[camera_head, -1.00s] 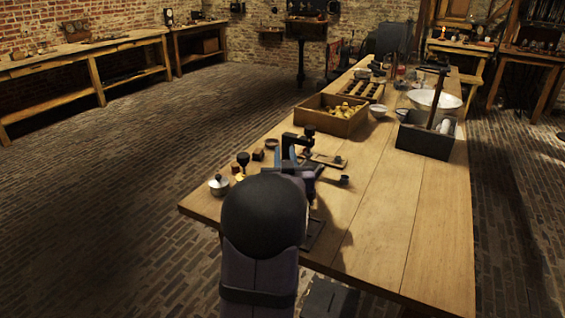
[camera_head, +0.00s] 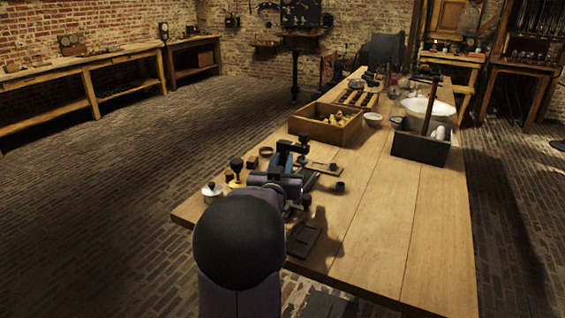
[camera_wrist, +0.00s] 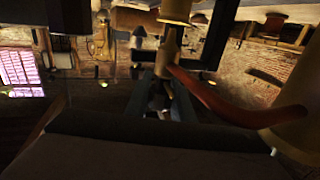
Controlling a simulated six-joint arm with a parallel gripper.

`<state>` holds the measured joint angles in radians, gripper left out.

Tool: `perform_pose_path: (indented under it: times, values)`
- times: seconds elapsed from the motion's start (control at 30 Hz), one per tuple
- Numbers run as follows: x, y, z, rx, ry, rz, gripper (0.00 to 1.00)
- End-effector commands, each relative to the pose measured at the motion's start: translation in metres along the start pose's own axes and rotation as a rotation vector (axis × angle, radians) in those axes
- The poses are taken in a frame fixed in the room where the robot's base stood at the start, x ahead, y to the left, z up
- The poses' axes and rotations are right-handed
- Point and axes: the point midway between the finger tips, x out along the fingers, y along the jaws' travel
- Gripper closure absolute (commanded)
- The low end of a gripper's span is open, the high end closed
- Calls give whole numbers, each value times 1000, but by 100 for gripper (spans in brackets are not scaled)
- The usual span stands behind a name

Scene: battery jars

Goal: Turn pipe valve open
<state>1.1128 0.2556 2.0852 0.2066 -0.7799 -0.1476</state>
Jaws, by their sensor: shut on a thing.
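In the wrist view, a brass pipe valve has an upright stem (camera_wrist: 166,55) and a long curved red lever (camera_wrist: 235,108) that reaches to the right. My gripper (camera_wrist: 160,88) comes in from below with its dark fingers at the lever's inner end, by the stem. It is shut there, seemingly on the lever; the exact contact is dark and hard to see. In the head view, my gripper (camera_head: 284,165) is low over the near left part of the bench, beside a black bracket (camera_head: 290,144). My arm hides most of the valve there.
On the wooden bench (camera_head: 385,225), a lidded pot (camera_head: 211,193) and a dark knobbed piece (camera_head: 236,165) stand left of my arm. A dark plate (camera_head: 304,240) lies to its right. A wooden box (camera_head: 325,135) and dark crate (camera_head: 420,150) stand farther back. The right front is clear.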

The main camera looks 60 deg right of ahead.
Motion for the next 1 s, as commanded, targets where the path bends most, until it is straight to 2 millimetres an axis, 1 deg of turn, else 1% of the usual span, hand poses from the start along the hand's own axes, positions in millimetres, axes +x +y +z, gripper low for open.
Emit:
perform_pose_path:
  times: [0.03, 0.07, 0.1, 0.13, 0.43, 0.57, 0.67, 1.0]
  values:
    - [0, 0, 0, -1, 0, -1, 100]
    - [0, 0, 0, -1, 0, -1, 74]
    - [0, 0, 0, -1, 0, -1, 64]
    - [0, 0, 0, -1, 0, -1, 60]
    - [0, 0, 0, 0, 1, -1, 60]
    - [-6, 0, -1, 0, 1, -1, 60]
    - [-14, 0, -1, 0, 1, -1, 60]
    - [-57, 0, -1, 0, 1, -2, 60]
